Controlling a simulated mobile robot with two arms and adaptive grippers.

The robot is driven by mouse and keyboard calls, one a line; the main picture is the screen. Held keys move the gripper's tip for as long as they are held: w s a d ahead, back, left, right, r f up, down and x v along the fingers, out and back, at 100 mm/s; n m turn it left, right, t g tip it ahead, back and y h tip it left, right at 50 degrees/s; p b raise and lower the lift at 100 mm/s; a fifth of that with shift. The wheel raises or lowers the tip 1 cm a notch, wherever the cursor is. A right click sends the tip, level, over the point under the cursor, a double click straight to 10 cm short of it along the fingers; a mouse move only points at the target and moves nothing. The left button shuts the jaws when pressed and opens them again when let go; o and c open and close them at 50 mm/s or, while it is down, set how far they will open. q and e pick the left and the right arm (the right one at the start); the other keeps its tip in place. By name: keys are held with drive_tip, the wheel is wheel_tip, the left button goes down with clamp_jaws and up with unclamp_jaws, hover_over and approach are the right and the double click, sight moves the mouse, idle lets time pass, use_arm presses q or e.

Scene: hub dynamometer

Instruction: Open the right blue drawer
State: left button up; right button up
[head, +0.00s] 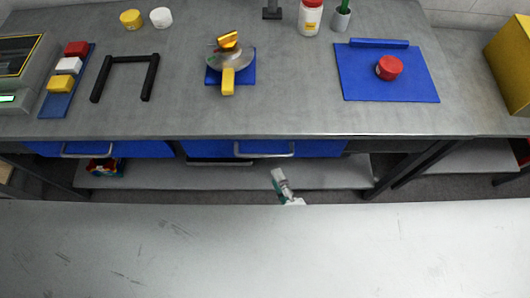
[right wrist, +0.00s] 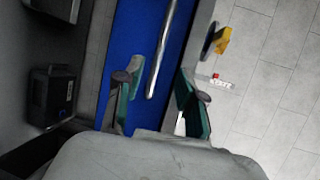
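The right blue drawer (head: 315,148) sits under the front edge of the workbench in the head view, its front close under the edge. It has a metal bar handle (head: 264,155). My right gripper (head: 279,176) is just below and in front of this handle, partly cut off by a pale surface. In the right wrist view a blue drawer front (right wrist: 122,45) and its metal handle (right wrist: 162,50) lie ahead. The green-padded fingers of my right gripper (right wrist: 163,88) are spread, with the handle's near end between their directions and nothing held. My left gripper is not in view.
A left blue drawer (head: 150,149) with its own handle is alongside. A grey lower shelf (head: 335,172) runs beneath the drawers. A table leg (head: 408,168) stands right of the right drawer. A blue mat (head: 365,85) with a red-lidded item lies on the bench.

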sight(265, 154)
drive_tip(key=x, duration=0.9)
drive_tip(key=shift+w+a+f, duration=0.1)
drive_tip(key=shift+w, duration=0.25)
drive_tip(key=shift+c, duration=0.2)
clamp_jaws()
